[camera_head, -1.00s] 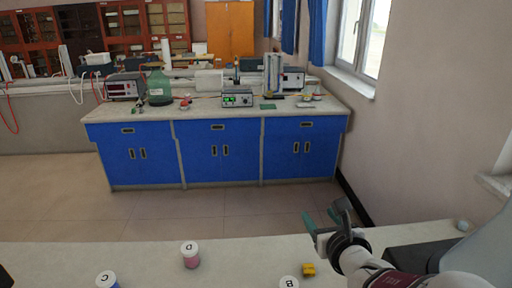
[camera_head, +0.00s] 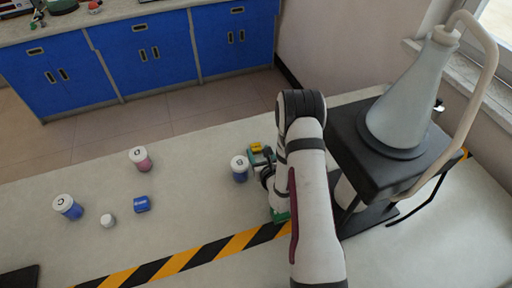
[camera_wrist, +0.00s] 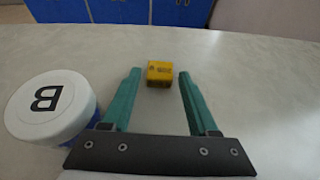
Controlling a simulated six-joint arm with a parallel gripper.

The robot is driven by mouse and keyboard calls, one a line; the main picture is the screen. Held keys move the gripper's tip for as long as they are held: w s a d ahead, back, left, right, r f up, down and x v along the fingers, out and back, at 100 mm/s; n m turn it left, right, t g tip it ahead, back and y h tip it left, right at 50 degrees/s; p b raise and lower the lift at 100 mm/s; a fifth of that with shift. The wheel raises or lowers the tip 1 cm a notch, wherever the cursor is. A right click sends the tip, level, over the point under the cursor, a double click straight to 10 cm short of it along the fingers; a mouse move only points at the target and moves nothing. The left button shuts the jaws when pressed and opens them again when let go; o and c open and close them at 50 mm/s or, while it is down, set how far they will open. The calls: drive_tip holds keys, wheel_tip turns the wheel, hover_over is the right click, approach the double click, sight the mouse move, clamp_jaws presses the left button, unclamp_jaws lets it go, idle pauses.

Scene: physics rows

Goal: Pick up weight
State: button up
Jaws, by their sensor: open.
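A small yellow block with dark marks (camera_wrist: 159,73), which may be the weight, lies on the pale bench. In the wrist view it shows between the tips of my gripper (camera_wrist: 160,76), with a gap to each green finger. My gripper is open and empty, and the block's exact depth from the fingertips is hard to tell. In the head view the yellow block (camera_head: 256,147) lies just beyond my gripper (camera_head: 261,158), which is partly hidden by my arm.
A white-lidded jar marked B (camera_wrist: 48,108) stands close left of my gripper. Two more jars (camera_head: 140,159) (camera_head: 68,206), a blue block (camera_head: 142,204) and a small white object (camera_head: 107,220) are further left. A flask (camera_head: 400,95) on a black stand is to the right.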

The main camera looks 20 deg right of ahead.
sight(256, 148)
drive_tip(key=shift+x, duration=1.2)
clamp_jaws()
